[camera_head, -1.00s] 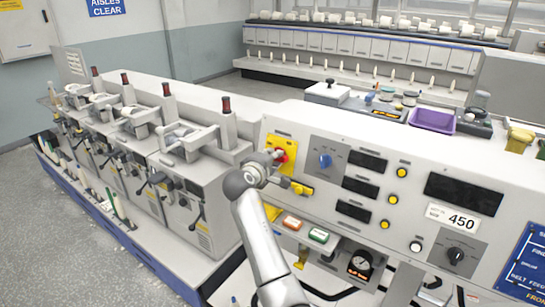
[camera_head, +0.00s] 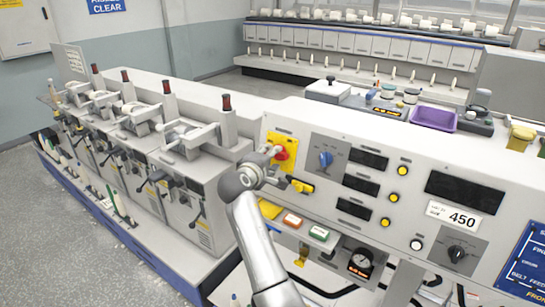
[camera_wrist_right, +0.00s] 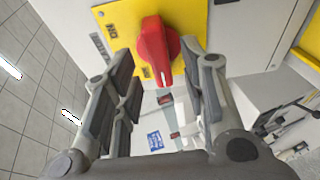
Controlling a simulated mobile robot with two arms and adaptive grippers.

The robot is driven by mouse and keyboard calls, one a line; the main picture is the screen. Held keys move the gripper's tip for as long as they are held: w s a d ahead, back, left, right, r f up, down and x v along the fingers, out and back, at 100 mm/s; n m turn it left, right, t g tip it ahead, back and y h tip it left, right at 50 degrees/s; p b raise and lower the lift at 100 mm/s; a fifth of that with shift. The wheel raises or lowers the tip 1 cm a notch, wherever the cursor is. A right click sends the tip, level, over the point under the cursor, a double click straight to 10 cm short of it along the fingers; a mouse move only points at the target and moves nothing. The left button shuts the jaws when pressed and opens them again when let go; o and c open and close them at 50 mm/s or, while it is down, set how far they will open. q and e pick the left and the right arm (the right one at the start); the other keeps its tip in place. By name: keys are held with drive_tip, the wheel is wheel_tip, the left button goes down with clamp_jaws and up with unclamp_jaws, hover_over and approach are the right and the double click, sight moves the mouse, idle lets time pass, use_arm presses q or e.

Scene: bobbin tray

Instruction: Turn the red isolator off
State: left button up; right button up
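The red isolator (camera_head: 282,154) is a red rotary handle on a yellow plate (camera_head: 273,138), at the left end of the sloped control panel. The right wrist view shows its handle (camera_wrist_right: 153,50) close up, with a white mark at its lower end. Lettering on the plate shows beside it. My right gripper (camera_head: 270,158) is at the isolator in the head view, partly covering the plate. In the right wrist view my right gripper (camera_wrist_right: 158,68) is open, its fingers apart on either side of the handle. Contact cannot be told. My left gripper is not in view.
A yellow switch (camera_head: 301,186) sits just below the isolator, and a blue knob (camera_head: 325,159) to its right. Red and green buttons (camera_head: 318,233) are lower down. A purple tray (camera_head: 433,118) stands on top. Winding units with levers (camera_head: 180,190) fill the left.

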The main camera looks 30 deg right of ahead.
drive_tip(key=v, duration=0.5)
drive_tip(key=shift+s, duration=0.1)
idle(0.3)
